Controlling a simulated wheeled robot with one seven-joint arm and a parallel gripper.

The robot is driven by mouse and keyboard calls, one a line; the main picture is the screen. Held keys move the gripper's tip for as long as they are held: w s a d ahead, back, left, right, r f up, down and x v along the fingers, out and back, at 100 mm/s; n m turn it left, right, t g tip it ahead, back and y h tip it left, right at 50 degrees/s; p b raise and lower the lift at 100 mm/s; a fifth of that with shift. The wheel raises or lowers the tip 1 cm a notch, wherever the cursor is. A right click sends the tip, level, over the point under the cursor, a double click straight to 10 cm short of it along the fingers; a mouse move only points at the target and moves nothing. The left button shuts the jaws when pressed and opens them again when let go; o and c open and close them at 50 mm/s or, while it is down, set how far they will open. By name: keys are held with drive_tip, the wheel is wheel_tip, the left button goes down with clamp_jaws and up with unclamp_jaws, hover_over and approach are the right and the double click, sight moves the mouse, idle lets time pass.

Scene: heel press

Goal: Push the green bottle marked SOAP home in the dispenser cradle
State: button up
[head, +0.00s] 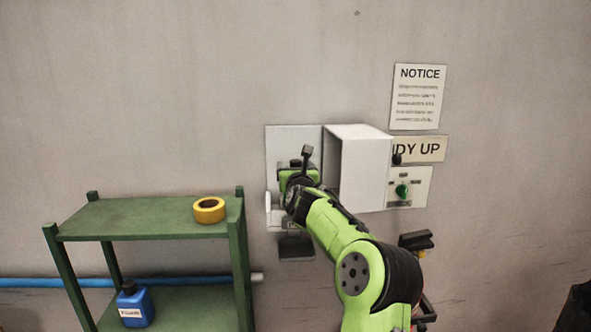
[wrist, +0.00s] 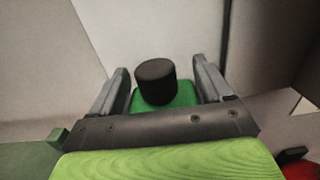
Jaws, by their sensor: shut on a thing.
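My gripper (wrist: 160,80) is shut on the green bottle (wrist: 187,94), a finger on either side of it. The bottle's black cap (wrist: 156,75) stands up between the fingers in the wrist view. In the head view my gripper (head: 298,172) is in front of the white dispenser back plate (head: 288,140) on the wall. A white part of the cradle (head: 271,212) shows at lower left of the gripper. My arm and gripper hide most of the bottle there, so the SOAP mark and how deep the bottle sits cannot be seen.
A white box-like cover (head: 362,170) stands out from the wall close on the gripper's right. A panel with a green knob (head: 402,190) is beyond it. A green shelf (head: 130,218) at left holds a yellow tape roll (head: 209,210) and a blue bottle (head: 135,306).

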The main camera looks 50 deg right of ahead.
drive_tip(key=shift+f+b, duration=0.8)
drive_tip(key=shift+b, duration=0.05)
idle(0.6)
drive_tip(key=o, duration=1.1)
drive_tip(key=shift+r+p, duration=2.2)
drive_tip(key=shift+r, duration=1.45)
drive_tip(key=shift+f, duration=0.1)
